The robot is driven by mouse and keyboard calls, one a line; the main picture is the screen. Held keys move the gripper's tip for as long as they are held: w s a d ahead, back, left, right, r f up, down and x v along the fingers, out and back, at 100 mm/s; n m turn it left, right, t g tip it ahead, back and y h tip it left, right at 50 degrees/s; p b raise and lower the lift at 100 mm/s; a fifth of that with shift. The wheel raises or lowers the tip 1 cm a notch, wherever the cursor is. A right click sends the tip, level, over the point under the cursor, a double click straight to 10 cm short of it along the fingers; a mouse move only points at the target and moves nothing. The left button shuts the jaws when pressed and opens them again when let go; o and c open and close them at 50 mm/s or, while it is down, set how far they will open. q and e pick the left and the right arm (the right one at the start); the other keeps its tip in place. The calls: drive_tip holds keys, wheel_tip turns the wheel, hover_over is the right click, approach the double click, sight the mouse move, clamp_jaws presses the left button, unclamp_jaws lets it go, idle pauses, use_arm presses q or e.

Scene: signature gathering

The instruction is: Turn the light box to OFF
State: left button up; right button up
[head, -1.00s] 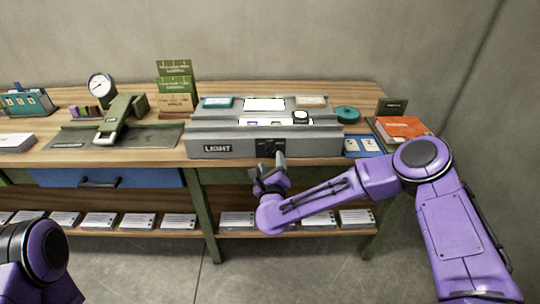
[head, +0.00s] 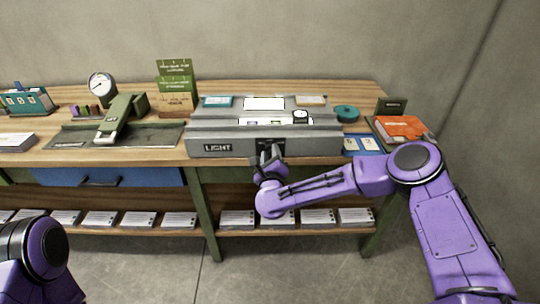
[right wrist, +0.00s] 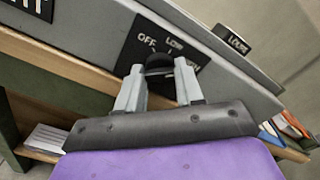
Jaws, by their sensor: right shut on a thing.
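The light box (head: 310,146) is a long grey unit on the bench, with a "LIGHT" label on its front. Its black switch plate (right wrist: 140,38) shows "OFF" and "LOW" markings in the right wrist view; further lettering is partly covered. My right gripper (head: 268,152) is at the front of the box. Its two fingers are shut on the dark knob (right wrist: 159,64) on that plate, and the knob's pointing direction is hard to make out. My left arm (head: 40,255) shows at the lower left, with its gripper out of view.
A green stapler-like press (head: 122,115) stands on the bench to the left of the box. A blue tray (head: 362,143) and an orange packet (head: 400,127) lie to its right. Stacks of papers (head: 150,219) line the lower shelf. A blue drawer (head: 110,177) is under the bench.

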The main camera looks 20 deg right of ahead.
drive_tip(key=shift+n, duration=0.3)
drive_tip(key=n, duration=0.9)
drive_tip(key=shift+n, duration=0.3)
drive_tip(key=n, duration=0.5)
drive_tip(key=shift+f+n, duration=0.15)
drive_tip(key=shift+n, duration=2.05)
drive_tip(key=o, duration=1)
drive_tip(key=shift+o, duration=0.2)
drive_tip(key=b+v, duration=0.1)
drive_tip(key=v, duration=0.9)
drive_tip(key=shift+s, duration=0.3)
